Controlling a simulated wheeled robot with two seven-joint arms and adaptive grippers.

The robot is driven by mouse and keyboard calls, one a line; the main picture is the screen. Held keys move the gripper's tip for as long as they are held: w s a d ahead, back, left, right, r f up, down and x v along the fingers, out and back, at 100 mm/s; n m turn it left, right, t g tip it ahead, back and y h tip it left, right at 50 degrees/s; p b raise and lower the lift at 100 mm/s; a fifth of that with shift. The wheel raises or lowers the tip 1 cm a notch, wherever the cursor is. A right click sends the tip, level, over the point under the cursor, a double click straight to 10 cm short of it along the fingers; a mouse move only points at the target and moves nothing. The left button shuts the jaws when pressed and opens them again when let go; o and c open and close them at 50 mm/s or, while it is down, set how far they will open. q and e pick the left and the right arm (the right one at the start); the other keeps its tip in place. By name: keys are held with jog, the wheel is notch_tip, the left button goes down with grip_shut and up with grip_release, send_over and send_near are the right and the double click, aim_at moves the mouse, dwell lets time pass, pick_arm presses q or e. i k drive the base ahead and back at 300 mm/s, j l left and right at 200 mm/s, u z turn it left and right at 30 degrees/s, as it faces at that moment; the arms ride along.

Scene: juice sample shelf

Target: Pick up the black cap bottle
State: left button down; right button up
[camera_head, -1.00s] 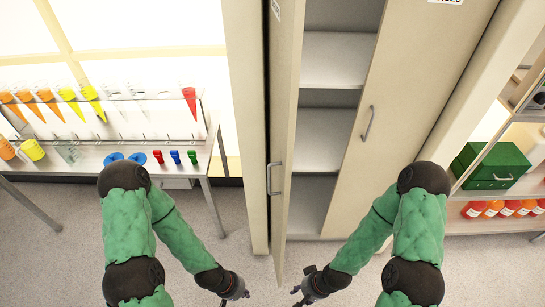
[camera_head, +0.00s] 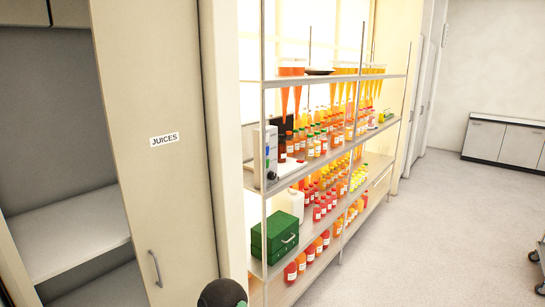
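Many juice bottles stand in rows on the lit shelf rack (camera_head: 330,80) right of the tall cabinet. On its middle shelf, a bottle (camera_head: 289,146) near the left end seems to have a dark cap, but it is too small to be sure of the colour. The other bottles there have green, orange, red or yellow tops. Neither of my grippers is in view. Only a dark rounded joint of my own arm shows at the bottom edge.
A tall cabinet door (camera_head: 160,190) labelled JUICES is at the left, beside open shelves. A green box (camera_head: 275,236) and a white jug (camera_head: 291,203) sit on the lower shelf. The floor (camera_head: 430,240) right of the rack is clear, with a cart edge at far right.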

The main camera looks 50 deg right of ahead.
aim_at(282, 142)
jog(key=k+l, duration=0.1)
jog(key=l, duration=0.65)
jog(key=l+u, duration=0.15)
jog(key=l, duration=0.8)
jog(key=l+u, duration=0.2)
jog(key=l, duration=0.75)
jog(key=k+l+u, duration=0.15)
jog(key=l, duration=0.8)
